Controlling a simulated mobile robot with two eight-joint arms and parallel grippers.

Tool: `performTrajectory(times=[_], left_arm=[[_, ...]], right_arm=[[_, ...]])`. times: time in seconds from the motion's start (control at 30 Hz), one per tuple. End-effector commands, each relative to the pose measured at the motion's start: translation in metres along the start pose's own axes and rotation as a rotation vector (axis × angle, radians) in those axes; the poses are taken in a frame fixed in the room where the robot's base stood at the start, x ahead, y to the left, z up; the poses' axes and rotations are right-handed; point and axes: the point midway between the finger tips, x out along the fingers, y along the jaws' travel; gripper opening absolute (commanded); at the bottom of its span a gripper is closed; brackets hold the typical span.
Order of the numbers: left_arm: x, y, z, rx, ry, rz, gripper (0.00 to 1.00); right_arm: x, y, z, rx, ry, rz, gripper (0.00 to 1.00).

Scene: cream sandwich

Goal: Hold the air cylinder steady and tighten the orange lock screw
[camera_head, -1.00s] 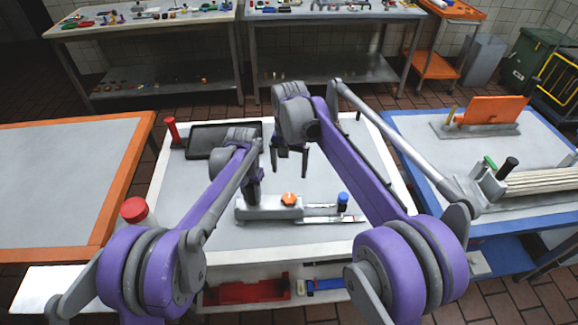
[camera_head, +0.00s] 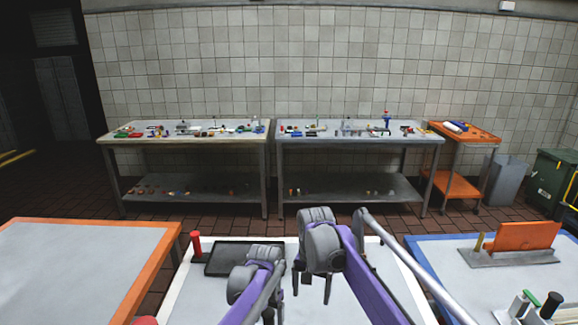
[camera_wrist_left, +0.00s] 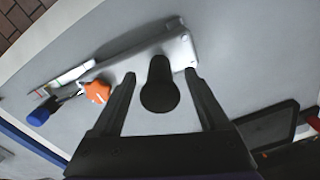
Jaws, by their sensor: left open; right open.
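In the left wrist view a grey metal air cylinder (camera_wrist_left: 130,62) lies on the pale tabletop. The orange lock screw (camera_wrist_left: 98,91) sits at its side, with a blue knob (camera_wrist_left: 40,113) farther left. My left gripper (camera_wrist_left: 159,74) is open, its fingers on either side of a dark round-ended post (camera_wrist_left: 160,96). Whether they touch it I cannot tell. In the head view my right gripper (camera_head: 311,284) is open and empty, pointing down above the white-edged table. The cylinder and screw are outside the head view, and my left gripper shows there only partly at the bottom edge.
A black tray (camera_head: 228,270) and a red-topped post (camera_head: 195,246) stand at the table's far left. An orange-edged table (camera_head: 80,262) is left. A blue-edged table (camera_head: 425,258) with an orange plate (camera_head: 527,237) is right. Cluttered benches (camera_head: 185,137) line the wall.

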Motion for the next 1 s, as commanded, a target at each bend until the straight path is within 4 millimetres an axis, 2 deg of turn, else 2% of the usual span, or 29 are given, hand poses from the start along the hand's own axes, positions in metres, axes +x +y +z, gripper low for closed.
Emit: performTrajectory(times=[0.03,0.5,0.8,0.83,0.93,1.0], left_arm=[[-0.008,0.0,-0.001,0.0,0.002,-0.001,0.78],[-0.055,0.0,-0.001,0.0,0.002,-0.001,0.78],[-0.059,0.0,0.0,0.0,0.0,0.0,0.78],[-0.059,0.0,0.0,0.0,0.0,0.0,0.8],[-0.059,0.0,0.0,0.0,0.0,0.0,0.98],[-0.059,0.0,0.0,0.0,0.0,0.0,1.0]], right_arm=[[-0.006,-0.001,-0.002,0.0,0.004,-0.001,0.89],[-0.037,-0.004,-0.012,0.0,0.025,-0.009,0.89],[-0.039,-0.005,-0.013,0.0,0.027,-0.01,0.89],[-0.039,-0.005,-0.013,0.0,0.027,-0.01,0.89],[-0.039,-0.005,-0.013,0.0,0.027,-0.01,0.89],[-0.039,-0.004,-0.013,0.0,0.027,-0.01,0.89]])
